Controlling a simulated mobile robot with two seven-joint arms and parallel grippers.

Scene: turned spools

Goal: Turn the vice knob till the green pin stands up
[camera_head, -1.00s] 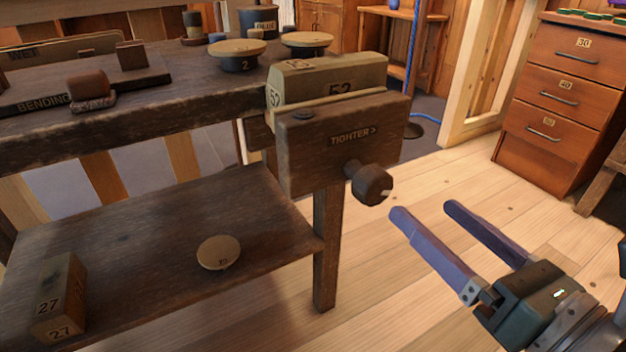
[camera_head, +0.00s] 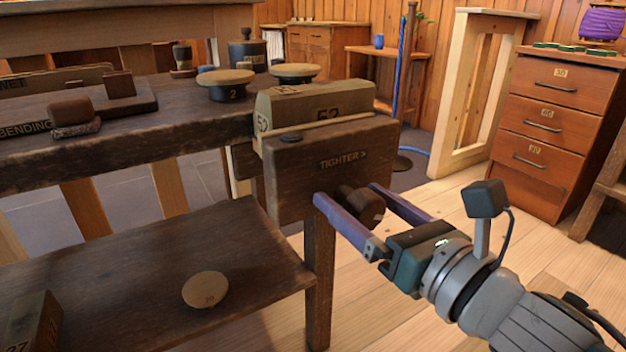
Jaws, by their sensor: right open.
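The dark round vice knob (camera_head: 368,207) sticks out from the front of the wooden vice jaw (camera_head: 300,175), which is marked "TIGHTER >". A pale mark shows on the knob's edge. A block marked 52 (camera_head: 315,103) sits behind the jaw. My right gripper (camera_head: 346,193) is open, with one purple finger on each side of the knob. I cannot tell whether the fingers touch it. My left gripper is not in view.
The bench top (camera_head: 190,125) holds round lidded pieces, including one marked 2 (camera_head: 225,85), and small blocks. A round disc (camera_head: 206,289) lies on the lower shelf (camera_head: 150,262). A drawer cabinet (camera_head: 553,125) stands at right. Floor between is clear.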

